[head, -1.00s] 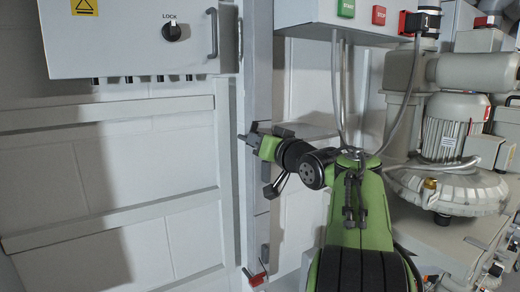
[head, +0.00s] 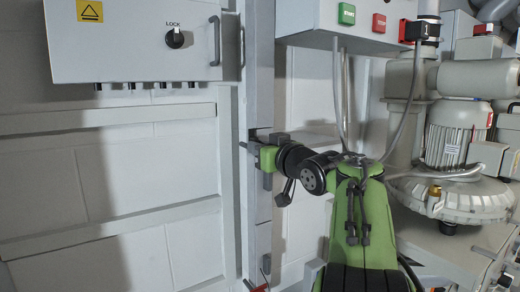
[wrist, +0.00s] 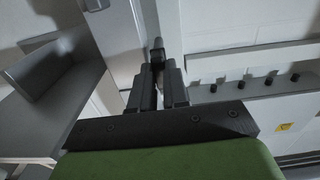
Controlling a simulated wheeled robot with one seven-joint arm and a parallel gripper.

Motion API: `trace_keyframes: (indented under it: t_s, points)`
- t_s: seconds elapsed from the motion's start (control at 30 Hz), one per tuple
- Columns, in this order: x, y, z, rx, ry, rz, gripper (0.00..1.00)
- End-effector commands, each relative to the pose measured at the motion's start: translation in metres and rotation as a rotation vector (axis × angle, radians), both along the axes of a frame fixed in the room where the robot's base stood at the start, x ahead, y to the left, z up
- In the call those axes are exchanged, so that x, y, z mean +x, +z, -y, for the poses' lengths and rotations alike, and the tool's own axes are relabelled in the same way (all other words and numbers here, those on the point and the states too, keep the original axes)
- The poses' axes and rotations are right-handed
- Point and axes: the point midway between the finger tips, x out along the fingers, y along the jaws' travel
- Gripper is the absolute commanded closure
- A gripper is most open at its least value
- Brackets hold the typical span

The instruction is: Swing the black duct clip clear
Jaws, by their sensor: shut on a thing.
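The black duct clip (wrist: 157,47) shows in the wrist view as a small dark piece at my fingertips. My gripper (wrist: 159,80) is shut on it, with both dark fingers close together. In the head view my gripper (head: 257,143) is at the tall grey duct (head: 260,85), reaching it from the right. A thin dark end sticks out to the left of the duct there. The fingers and my green gripper body hide most of the clip in the head view, so I cannot tell its angle.
A grey LOCK cabinet (head: 130,40) is at upper left, a START/STOP box (head: 345,14) at upper right. A blower (head: 455,150) stands right.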

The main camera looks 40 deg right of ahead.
Motion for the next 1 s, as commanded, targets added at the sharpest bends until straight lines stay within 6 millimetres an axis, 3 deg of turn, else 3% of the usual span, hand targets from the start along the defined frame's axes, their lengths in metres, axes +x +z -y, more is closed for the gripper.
trace_keyframes:
  t_s: [0.13, 0.17, 0.33, 0.63, 0.77, 1.0]
  points:
    - [-0.001, 0.002, 0.0, -0.004, -0.001, 0.004, 1.0]
    - [-0.001, 0.002, 0.0, -0.004, -0.001, 0.004, 0.84]
    - [0.0, 0.001, 0.0, -0.002, -0.001, 0.003, 0.6]
    - [-0.004, 0.001, 0.0, -0.001, -0.002, 0.002, 0.6]
    - [-0.027, 0.0, -0.001, 0.0, -0.005, 0.004, 0.6]
    - [-0.095, 0.0, -0.004, -0.001, -0.007, 0.004, 0.6]
